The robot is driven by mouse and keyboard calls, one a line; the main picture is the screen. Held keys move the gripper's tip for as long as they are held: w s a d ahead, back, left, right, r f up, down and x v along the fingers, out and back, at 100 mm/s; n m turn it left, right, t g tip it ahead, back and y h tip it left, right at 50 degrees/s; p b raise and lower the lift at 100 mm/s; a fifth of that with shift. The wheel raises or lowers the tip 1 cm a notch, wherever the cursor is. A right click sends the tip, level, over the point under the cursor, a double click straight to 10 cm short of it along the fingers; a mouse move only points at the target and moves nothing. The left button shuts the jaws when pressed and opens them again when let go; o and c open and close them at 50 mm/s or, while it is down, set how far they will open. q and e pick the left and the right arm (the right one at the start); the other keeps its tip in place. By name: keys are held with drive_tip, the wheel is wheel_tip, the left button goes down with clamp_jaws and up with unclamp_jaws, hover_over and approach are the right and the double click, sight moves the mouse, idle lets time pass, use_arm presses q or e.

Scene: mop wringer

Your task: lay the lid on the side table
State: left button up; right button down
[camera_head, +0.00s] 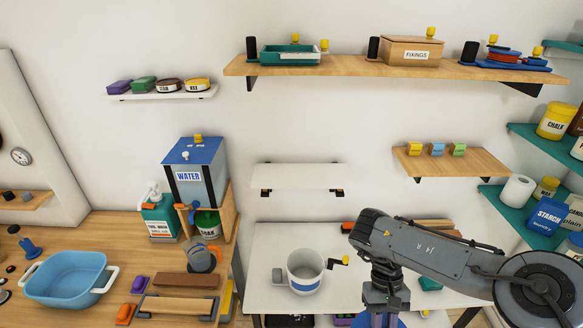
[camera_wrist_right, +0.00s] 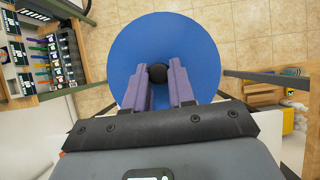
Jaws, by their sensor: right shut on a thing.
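The lid is a round blue disc (camera_wrist_right: 125,50) with a black knob (camera_wrist_right: 157,73) at its centre. In the right wrist view my right gripper (camera_wrist_right: 158,80), with purple fingers, is shut on the knob. The lid hangs above a tiled floor. In the head view my right arm reaches in from the right, its gripper pointing down at the bottom edge; only a sliver of blue lid shows there. I cannot tell which surface is the side table; a white table (camera_head: 265,285) stands at bottom centre. My left gripper is not in view.
A white bucket (camera_head: 305,272) with a crank stands on the white table. A wooden counter at left holds a blue tub (camera_head: 65,282) and a water dispenser (camera_head: 197,175). Shelves line the wall. In the wrist view a stocked rack (camera_wrist_right: 45,55) stands at left.

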drive_tip(key=r+p, duration=0.5)
drive_tip(key=r, duration=0.1)
drive_tip(key=shift+w+r, duration=0.15)
drive_tip(key=shift+w, duration=0.05)
